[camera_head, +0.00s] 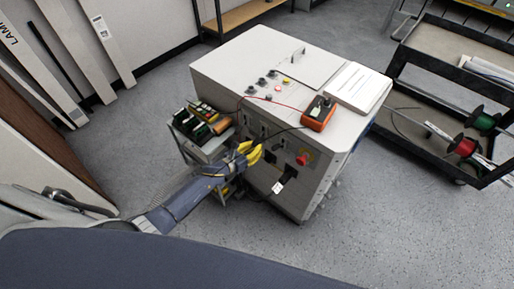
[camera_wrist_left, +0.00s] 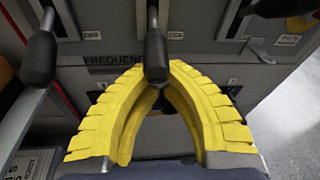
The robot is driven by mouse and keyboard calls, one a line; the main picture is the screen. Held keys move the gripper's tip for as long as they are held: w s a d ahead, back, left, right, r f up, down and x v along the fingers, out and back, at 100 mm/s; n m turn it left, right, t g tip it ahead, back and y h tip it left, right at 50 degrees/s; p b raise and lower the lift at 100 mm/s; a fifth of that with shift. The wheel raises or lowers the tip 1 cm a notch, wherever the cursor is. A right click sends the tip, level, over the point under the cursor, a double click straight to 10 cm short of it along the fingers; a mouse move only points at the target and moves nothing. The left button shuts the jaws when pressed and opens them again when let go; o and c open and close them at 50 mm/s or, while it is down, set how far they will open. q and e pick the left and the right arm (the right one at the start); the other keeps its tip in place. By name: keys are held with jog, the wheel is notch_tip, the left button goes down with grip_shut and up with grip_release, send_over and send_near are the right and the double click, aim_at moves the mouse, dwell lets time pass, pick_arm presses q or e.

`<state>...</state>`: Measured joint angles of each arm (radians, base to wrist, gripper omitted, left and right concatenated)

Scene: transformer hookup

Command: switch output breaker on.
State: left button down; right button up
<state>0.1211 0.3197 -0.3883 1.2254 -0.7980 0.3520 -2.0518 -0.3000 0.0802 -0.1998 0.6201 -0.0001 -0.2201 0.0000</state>
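The grey transformer cabinet (camera_head: 225,72) stands mid-room, with several controls on its front face. In the left wrist view, a black-handled lever (camera_wrist_left: 156,55) hangs down in front of the panel, near a partly hidden label starting "FREQUENC". My left gripper (camera_head: 250,152) is at the cabinet's front face. Its yellow fingers (camera_wrist_left: 157,75) converge in an arch, with their tips close on both sides of the lever's lower end. A second black-handled lever (camera_wrist_left: 40,52) hangs to the left. I cannot read which one is the output breaker. My right gripper is not in view.
An orange meter (camera_head: 318,113) with red and black leads sits on the cabinet's top edge. A small cart (camera_head: 212,146) with colored items stands left of the cabinet. A black cart (camera_head: 425,120) with wire spools is at right. Floor in front right is clear.

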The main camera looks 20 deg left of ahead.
aim_at(256, 144)
pick_arm(q)
jog(key=shift+s+a+r, duration=0.15)
jog(key=shift+s+r, duration=0.2)
jog(key=shift+r, duration=0.05)
jog(key=shift+s+a+r, duration=0.15)
jog(key=shift+s+r, duration=0.2)
jog(key=shift+r, duration=0.1)
jog(key=shift+s+a+r, duration=0.1)
jog(key=shift+s+r, duration=0.15)
jog(key=shift+r, duration=0.35)
jog(key=shift+s+a+r, duration=0.1)
jog(key=shift+s+r, duration=0.15)
jog(key=shift+r, duration=0.3)
notch_tip(256, 144, up, 3)
jog(key=shift+r, duration=0.1)
jog(key=shift+w+r, duration=0.1)
jog(key=shift+r, duration=0.25)
